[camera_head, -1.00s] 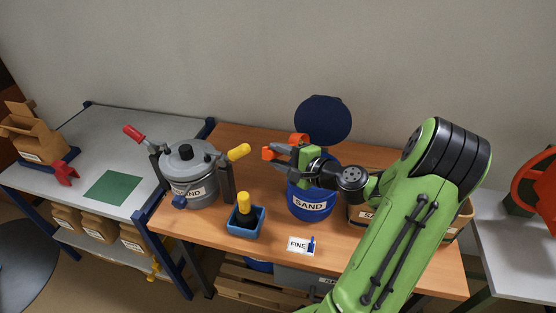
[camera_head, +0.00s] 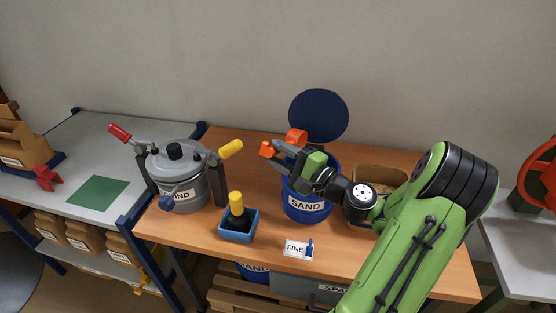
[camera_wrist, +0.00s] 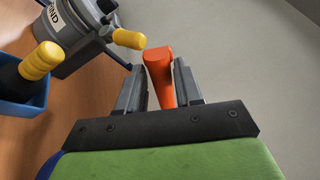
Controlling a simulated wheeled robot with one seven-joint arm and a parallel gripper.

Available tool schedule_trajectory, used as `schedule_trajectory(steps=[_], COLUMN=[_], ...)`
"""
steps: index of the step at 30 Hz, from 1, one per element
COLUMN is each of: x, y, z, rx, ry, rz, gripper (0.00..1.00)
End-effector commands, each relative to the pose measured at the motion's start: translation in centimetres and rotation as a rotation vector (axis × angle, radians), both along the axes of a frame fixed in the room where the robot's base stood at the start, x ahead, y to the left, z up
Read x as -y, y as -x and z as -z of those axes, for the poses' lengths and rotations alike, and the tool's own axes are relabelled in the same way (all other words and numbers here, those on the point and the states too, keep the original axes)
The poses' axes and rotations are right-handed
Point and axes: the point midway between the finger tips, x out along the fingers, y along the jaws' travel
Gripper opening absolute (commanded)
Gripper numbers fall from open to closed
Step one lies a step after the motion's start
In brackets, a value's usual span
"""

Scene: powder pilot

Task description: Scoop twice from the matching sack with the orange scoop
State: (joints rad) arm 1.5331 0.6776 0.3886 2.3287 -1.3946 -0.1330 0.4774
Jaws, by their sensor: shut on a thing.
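My gripper (camera_head: 281,151) is shut on the orange scoop (camera_head: 296,137) and holds it above the table, at the blue bucket's upper left edge in the picture. In the wrist view the orange scoop (camera_wrist: 160,75) sits between both fingers; its contents cannot be seen. The blue bucket (camera_head: 298,208), labelled SAND, stands on the wooden table. Its mouth is partly hidden by my gripper. A brown open container (camera_head: 380,170) with pale contents stands to the right, partly behind my arm; its label is hidden.
A round dark blue lid (camera_head: 318,115) stands behind the bucket. A grey lidded pot (camera_head: 180,178) with a yellow-handled crank is at left. A blue tray (camera_head: 238,238) holds a yellow-topped tool. A FINE card (camera_head: 296,248) lies in front. A green mat (camera_head: 97,192) lies on the left table.

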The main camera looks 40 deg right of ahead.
Motion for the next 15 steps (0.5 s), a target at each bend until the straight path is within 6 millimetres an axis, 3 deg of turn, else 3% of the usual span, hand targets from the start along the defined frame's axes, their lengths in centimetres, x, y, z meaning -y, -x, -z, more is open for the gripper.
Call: schedule_trajectory(steps=[11,15], x=[0.3,0.5], y=[0.9,1.7], z=[0.6,0.7], rx=[0.132,0.255], ry=[-0.040,-0.076], rz=[0.001,0.001], gripper=[0.00,0.00])
